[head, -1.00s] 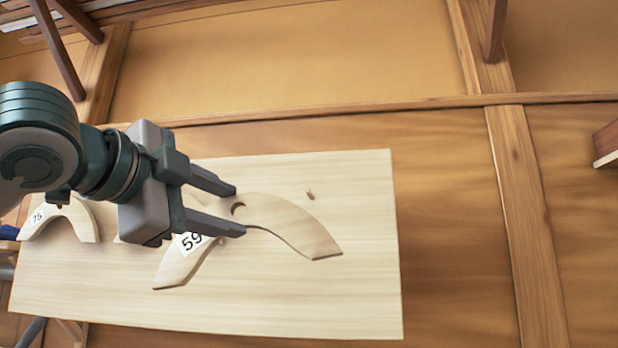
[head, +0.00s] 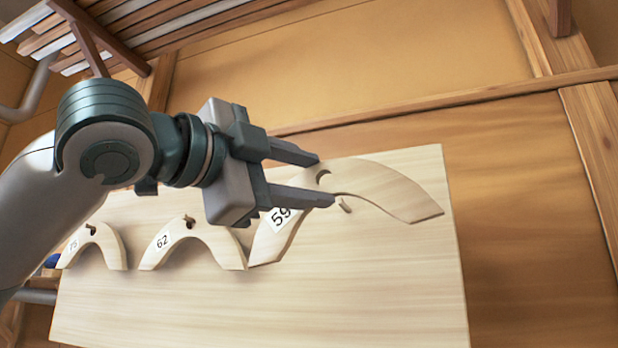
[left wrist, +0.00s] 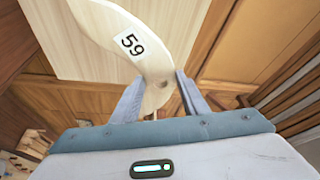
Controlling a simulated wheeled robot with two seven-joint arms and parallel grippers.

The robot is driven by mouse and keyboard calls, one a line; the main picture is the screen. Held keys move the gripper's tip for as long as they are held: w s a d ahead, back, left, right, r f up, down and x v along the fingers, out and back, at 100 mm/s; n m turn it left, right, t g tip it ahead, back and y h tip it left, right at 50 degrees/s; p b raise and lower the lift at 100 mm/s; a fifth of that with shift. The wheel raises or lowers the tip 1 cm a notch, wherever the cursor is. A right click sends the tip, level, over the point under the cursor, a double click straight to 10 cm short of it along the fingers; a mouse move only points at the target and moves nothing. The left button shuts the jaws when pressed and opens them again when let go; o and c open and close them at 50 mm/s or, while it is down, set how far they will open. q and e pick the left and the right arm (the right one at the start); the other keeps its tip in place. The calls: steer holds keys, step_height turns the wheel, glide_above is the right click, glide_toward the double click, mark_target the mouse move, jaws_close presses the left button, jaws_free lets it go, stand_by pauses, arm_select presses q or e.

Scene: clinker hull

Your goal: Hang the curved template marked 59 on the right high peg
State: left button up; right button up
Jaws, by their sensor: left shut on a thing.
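The curved template marked 59 (head: 395,190) is pale wood with a white number label. It also shows in the left wrist view (left wrist: 150,30). My left gripper (head: 324,180) is shut on it near the top of its arch, by its hole. The gripper's fingers also flank the template in the left wrist view (left wrist: 163,84). In the head view a bare peg (head: 345,205) shows just below the template's arch, at the right of the pale board (head: 350,290). The hole appears above and left of this peg, not around it. My right gripper is out of view.
Templates marked 62 (head: 205,237) and 75 (head: 102,240) hang on pegs on the board's left side. The lower board is clear. Slatted wooden racking (head: 150,25) is at the upper left, and wooden wall beams (head: 590,130) stand at the right.

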mark_target(311, 186)
arm_select(q)
steer(key=shift+w+d, duration=0.2)
steer(key=shift+w, duration=0.05)
steer(key=shift+w+d, duration=0.1)
steer(key=shift+w, duration=0.3)
steer(key=shift+w+d+f+p, duration=0.1)
steer(key=shift+w+d+p, duration=0.1)
steer(key=shift+w, duration=0.2)
steer(key=shift+w+d+f+p, duration=0.1)
steer(key=shift+w+p, duration=0.05)
steer(key=shift+w, duration=0.2)
steer(key=w, duration=0.2)
steer(key=w+d+p, duration=0.1)
steer(key=w, duration=0.3)
steer(key=shift+d+f, duration=0.2)
steer(key=shift+d, duration=0.2)
steer(key=shift+w+d+f, duration=0.2)
steer(key=shift+w+f, duration=0.15)
steer(key=shift+w, duration=0.25)
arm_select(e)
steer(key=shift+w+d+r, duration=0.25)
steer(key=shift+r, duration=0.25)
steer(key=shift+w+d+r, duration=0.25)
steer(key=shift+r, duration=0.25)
